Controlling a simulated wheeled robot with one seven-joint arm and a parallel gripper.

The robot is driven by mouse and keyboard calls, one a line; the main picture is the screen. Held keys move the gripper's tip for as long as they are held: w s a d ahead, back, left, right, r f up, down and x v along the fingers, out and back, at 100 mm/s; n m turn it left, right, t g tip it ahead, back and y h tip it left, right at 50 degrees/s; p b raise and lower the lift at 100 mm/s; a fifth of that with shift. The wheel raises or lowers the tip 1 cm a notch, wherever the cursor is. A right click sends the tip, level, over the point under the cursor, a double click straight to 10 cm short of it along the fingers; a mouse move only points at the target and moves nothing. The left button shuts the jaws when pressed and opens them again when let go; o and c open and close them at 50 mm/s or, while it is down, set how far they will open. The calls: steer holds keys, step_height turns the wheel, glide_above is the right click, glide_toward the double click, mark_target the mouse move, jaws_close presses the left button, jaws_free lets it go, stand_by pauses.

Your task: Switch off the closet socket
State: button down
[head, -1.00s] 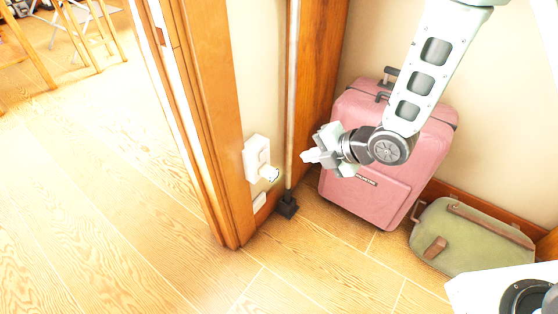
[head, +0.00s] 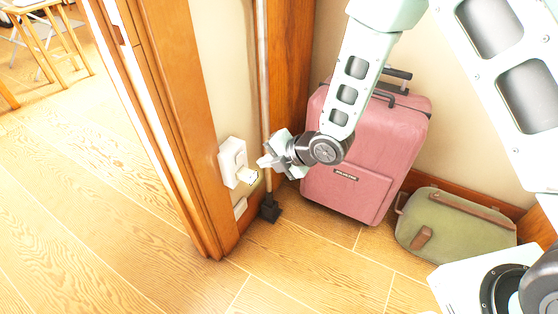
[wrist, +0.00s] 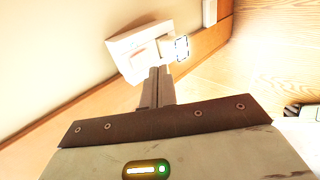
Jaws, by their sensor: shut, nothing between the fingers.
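The closet socket (head: 232,161) is a white box low on the narrow wall beside the wooden door frame. A small white piece with a bright glow juts out at its lower right. In the wrist view the socket (wrist: 135,45) is a pale plate ahead of the fingers, with a bright dash-outlined square at its right. My gripper (head: 263,162) is shut and empty, just right of the socket in the head view. In the wrist view its closed fingers (wrist: 157,73) point at the socket's lower part. I cannot tell whether they touch it.
A pink suitcase (head: 362,150) stands behind my gripper, with a green bag (head: 455,232) on the floor to its right. A thin pole with a dark foot (head: 269,209) stands close to the socket. The door frame (head: 180,120) edges the wall at left. Open wooden floor lies left.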

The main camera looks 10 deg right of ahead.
mark_target(240, 153)
steer(key=w+a, duration=0.2)
steer(key=w+a+b, duration=0.1)
steer(key=a, duration=0.1)
steer(key=shift+f, duration=0.3)
steer(key=shift+w, duration=0.1)
steer(key=shift+w+a+r, duration=0.15)
steer(key=shift+w+a, duration=0.05)
steer(key=shift+a, duration=0.15)
steer(key=shift+r+p, duration=0.5)
steer(key=shift+r, duration=0.3)
steer(key=shift+s+d, duration=0.1)
steer(key=shift+d, duration=0.05)
